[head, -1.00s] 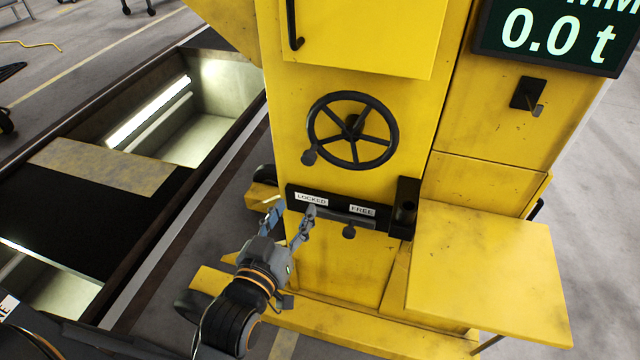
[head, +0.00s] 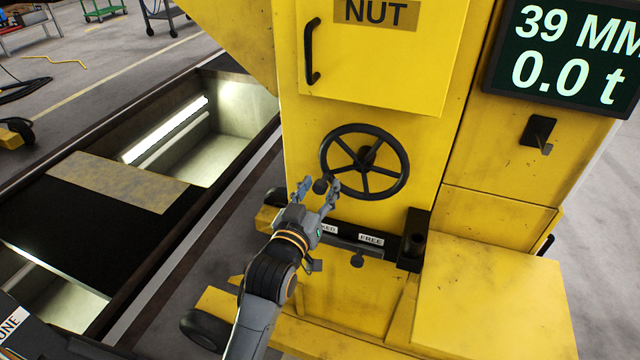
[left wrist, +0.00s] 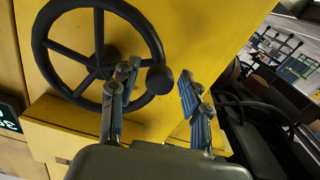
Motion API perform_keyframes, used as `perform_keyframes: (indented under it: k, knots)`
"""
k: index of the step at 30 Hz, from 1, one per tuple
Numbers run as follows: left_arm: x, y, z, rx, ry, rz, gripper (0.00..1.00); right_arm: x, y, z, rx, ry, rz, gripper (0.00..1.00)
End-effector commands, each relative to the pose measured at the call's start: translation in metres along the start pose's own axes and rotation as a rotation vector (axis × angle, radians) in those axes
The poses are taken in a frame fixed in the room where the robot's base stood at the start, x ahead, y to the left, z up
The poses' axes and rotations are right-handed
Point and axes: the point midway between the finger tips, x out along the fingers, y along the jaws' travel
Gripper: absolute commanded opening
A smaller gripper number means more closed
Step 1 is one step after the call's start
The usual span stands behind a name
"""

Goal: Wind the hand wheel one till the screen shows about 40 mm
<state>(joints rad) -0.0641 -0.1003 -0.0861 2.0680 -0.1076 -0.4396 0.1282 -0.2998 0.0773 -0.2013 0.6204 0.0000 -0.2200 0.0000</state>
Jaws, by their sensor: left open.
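The black hand wheel (head: 365,130) is on the front of the yellow lifting column. Its round knob (head: 320,186) is at the wheel's lower left. My left gripper (head: 318,184) is open, with its fingers on either side of the knob in the head view. In the left wrist view the wheel (left wrist: 97,74) fills the upper left, and the knob (left wrist: 159,80) shows between the open fingertips (left wrist: 157,82). I cannot tell whether a finger touches it. The screen (head: 570,55) reads 39 MM and 0.0 t. My right gripper is not in view.
Below the wheel is a black plate with a FREE label (head: 371,239) and a partly covered label, with a small knob (head: 357,261) under it. A yellow shelf (head: 495,300) juts out at the lower right. An open pit (head: 130,200) lies to the left.

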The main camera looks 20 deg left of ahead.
Motion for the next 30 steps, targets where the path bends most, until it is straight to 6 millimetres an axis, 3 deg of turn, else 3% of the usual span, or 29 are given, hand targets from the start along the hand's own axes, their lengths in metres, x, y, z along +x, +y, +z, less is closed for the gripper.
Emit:
perform_keyframes:
  k: [12,19,30]
  knots:
    - [0.0084,-0.0001,-0.0001,0.0,0.001,0.0,0.45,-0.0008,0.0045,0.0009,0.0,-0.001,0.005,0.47]
    - [0.0082,-0.0001,-0.0001,0.0,0.0,0.0,0.0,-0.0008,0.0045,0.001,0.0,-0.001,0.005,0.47]
    - [0.0082,-0.0006,-0.0027,0.017,0.0,0.0,0.0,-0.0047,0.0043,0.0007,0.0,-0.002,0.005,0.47]
